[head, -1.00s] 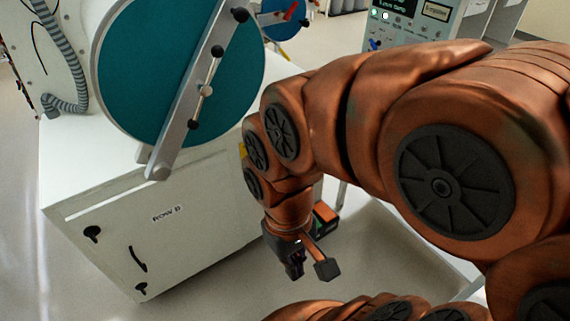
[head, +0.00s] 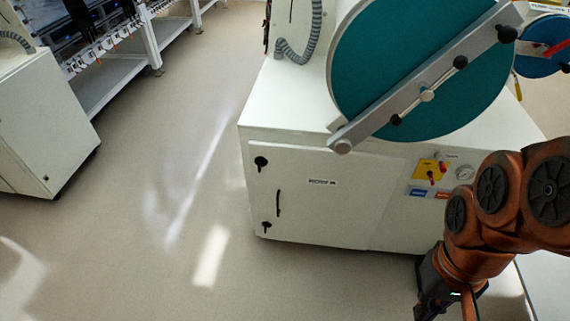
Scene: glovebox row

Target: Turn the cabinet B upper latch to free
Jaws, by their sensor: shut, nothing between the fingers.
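A white cabinet (head: 330,205) stands under a glovebox port with a large teal round door. Its label is too blurred for me to read for sure. The upper latch (head: 261,162) is a small black knob near the top left corner of the cabinet door. A dark upright handle (head: 278,203) is below it, and a black lower latch (head: 266,226) is near the door's bottom. The turn position of the upper latch is too small to tell. My gripper (head: 428,308) is shut and empty at the lower right, well apart from the latch. Its tips are hard to see.
The teal port door (head: 400,65) with its slanted metal bar overhangs the cabinet top. A panel with a yellow plate (head: 430,171) and a gauge is at the cabinet's right. Another white cabinet (head: 45,120) stands at far left. The floor (head: 170,200) between is clear.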

